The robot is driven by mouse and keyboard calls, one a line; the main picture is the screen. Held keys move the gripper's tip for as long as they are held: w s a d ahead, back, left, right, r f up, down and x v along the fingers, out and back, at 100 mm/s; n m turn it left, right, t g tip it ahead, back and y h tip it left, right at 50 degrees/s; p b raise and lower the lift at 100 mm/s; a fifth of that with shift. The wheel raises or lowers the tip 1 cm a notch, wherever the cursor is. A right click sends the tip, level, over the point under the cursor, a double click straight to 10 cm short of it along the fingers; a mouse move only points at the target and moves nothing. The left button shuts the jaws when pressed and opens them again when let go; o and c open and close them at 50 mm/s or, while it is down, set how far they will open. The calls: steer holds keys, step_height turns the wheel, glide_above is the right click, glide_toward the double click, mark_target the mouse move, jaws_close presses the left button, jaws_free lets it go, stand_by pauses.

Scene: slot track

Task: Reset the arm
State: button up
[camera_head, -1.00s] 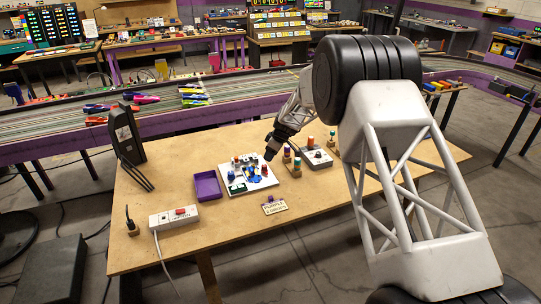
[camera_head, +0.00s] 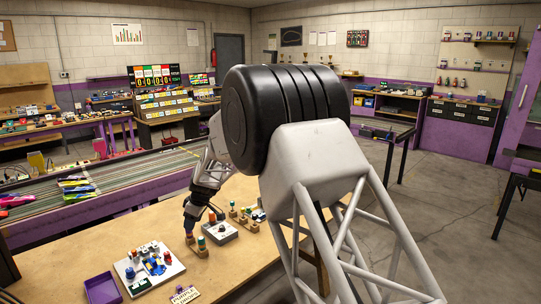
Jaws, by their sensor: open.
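My gripper (camera_head: 190,237) points down over the wooden table (camera_head: 60,258), near its far side. It is small and dark in the view, its jaws are open, and I see nothing held between them. My arm's large black joint and white lattice link fill the middle and right of the view and hide part of the table.
A white board with blue and red parts (camera_head: 148,268) lies left of my gripper. A purple tray (camera_head: 102,288) and a small sign (camera_head: 185,294) are at the front. A grey box with a red knob (camera_head: 221,232) stands to the right. The slot track (camera_head: 120,178) runs behind.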

steer(key=s+d+r+m+h, duration=0.1)
steer(key=s+d+r+m, duration=0.1)
steer(key=s+d+r, duration=0.65)
steer(key=s+d+r+m+t, duration=0.1)
steer(key=s+d+r+m, duration=0.3)
steer(key=d, duration=0.7)
steer(key=s+d+r+m+h, duration=0.1)
steer(key=s+d+r, duration=0.6)
steer(key=s+d, duration=0.15)
steer(key=s+d+m, duration=0.3)
steer(key=s+d, duration=0.3)
steer(key=s, duration=0.4)
steer(key=s+d+f+m+h, duration=0.1)
steer(key=s+d+m, duration=0.2)
steer(key=s+d, duration=0.3)
steer(key=s+d+f+m+t+h, duration=0.1)
steer(key=s+d+m, duration=0.2)
steer(key=s+d, duration=0.4)
steer(key=s, duration=0.9)
steer(key=shift+s, duration=0.15)
